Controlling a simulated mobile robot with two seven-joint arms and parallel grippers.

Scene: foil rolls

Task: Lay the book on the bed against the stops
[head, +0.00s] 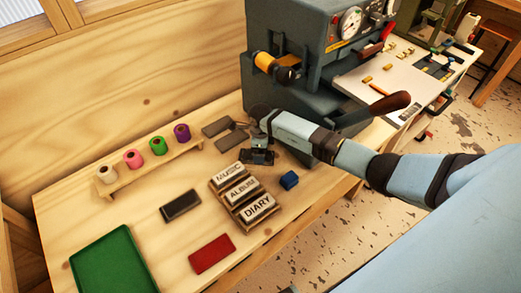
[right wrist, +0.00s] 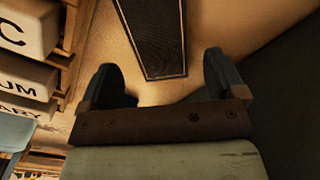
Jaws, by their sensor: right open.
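My right gripper (head: 258,157) is open, low over the bench beside the grey press (head: 285,105). In the right wrist view, its two fingers (right wrist: 160,85) are spread and empty. A dark, gold-edged slab that looks like a book (right wrist: 152,35) lies on the wood beyond them, apart from both. In the head view, two dark grey slabs (head: 216,127) lie behind the gripper. A black book-like block (head: 181,205) and a red one (head: 212,253) lie nearer the front. My arm hides part of the press front, so I cannot make out its bed and stops.
A rack of word blocks (head: 232,204) reading MUSIC, ALBUM and DIARY stands left of my gripper, with a small blue block (head: 289,180) beside it. Coloured foil rolls (head: 153,147) stand at the back. A green mat or tray (head: 110,262) lies front left.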

